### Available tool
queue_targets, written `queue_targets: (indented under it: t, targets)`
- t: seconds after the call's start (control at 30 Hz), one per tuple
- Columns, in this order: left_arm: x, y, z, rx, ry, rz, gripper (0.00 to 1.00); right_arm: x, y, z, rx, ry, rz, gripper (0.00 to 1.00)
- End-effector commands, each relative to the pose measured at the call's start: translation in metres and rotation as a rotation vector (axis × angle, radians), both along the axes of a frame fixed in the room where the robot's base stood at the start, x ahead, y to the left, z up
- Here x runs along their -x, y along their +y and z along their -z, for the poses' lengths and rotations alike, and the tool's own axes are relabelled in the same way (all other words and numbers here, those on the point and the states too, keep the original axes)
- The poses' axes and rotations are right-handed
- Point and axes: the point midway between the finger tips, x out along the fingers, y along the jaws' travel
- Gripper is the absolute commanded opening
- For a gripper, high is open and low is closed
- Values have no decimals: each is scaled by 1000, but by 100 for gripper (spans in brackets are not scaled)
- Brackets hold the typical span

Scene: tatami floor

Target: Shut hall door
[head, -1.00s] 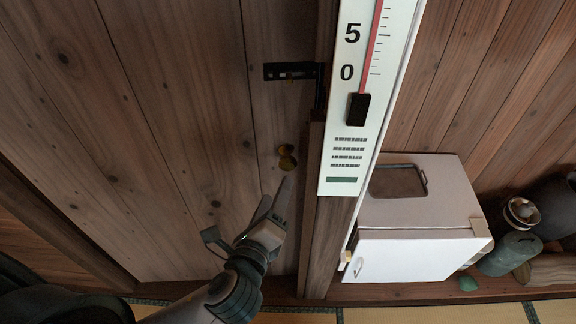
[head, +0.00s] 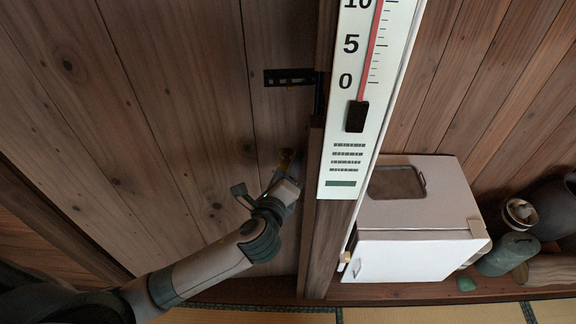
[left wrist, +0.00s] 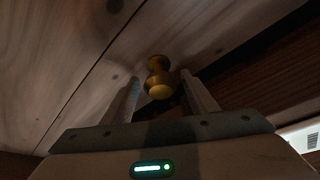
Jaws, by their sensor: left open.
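The hall door (head: 170,130) is a wooden plank panel filling the left of the head view, with its right edge by a wooden post (head: 325,235). A dark latch plate (head: 288,77) is fixed near that edge. A brass knob (head: 286,158) sits on the door below the latch; it shows larger in the left wrist view (left wrist: 159,78). My left gripper (head: 285,170) is at the knob. In the left wrist view its open fingers (left wrist: 160,95) stand on either side of the knob with gaps. My right gripper is out of view.
A white thermometer board (head: 350,150) hangs on the post. A white box cabinet (head: 415,215) stands right of it. Dark jars (head: 520,240) and a green stone (head: 466,284) lie at the far right. Tatami (head: 420,314) shows along the bottom.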

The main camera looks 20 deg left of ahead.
Motion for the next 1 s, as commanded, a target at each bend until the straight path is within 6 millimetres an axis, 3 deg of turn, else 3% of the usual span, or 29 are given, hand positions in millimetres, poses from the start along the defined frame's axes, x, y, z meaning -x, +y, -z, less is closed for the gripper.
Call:
queue_targets:
  t: [0.17,0.4,0.67,1.0]
  targets:
    - [0,0,0,0,0,0,53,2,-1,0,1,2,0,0]
    - [0,0,0,0,1,-1,0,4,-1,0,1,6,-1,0]
    - [14,-3,2,-4,3,16,0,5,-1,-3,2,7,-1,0]
    - [76,-18,3,-7,8,102,0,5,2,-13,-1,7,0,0]
